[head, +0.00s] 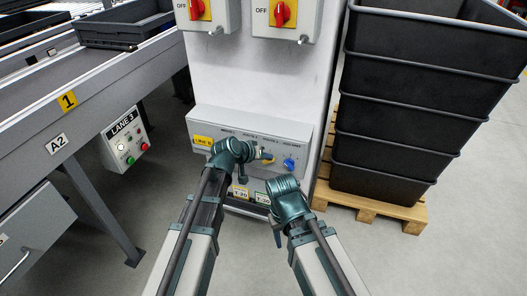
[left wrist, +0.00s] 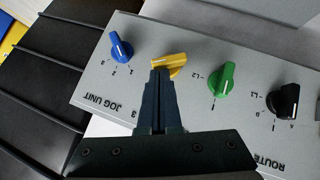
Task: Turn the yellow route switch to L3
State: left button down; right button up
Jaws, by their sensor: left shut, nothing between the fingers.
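The yellow route switch (left wrist: 175,62) is a knob on a grey control panel (left wrist: 105,88). In the left wrist view it sits between a blue knob (left wrist: 121,47) and a green knob (left wrist: 222,80). My left gripper (left wrist: 160,75) is shut and empty, with its fingertips right at the yellow knob, covering part of it. I cannot tell whether they touch it, and the mark it points at is hidden. In the head view, my left gripper (head: 262,154) reaches the panel and hides several knobs. My right gripper (head: 276,212) is low in front of the panel, its fingers unclear.
Two red rotary switches (head: 284,14) marked OFF are above the panel. Stacked black crates (head: 405,120) stand on a wooden pallet (head: 375,207) at the right. A conveyor frame (head: 95,80) with a LANE 3 button box (head: 125,139) is at the left.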

pick_arm(q)
jog(key=y, duration=0.1)
jog(key=d+m+y, duration=0.1)
jog(key=shift+s+d+f+m+t+y+p, duration=0.1)
jog(key=shift+s+d+m+t+y+p, duration=0.1)
jog(key=shift+m+t+y+p, duration=0.15)
jog(key=shift+d, duration=0.1)
dwell(0.3)
dwell(0.4)
jog(key=shift+r+p, duration=0.8)
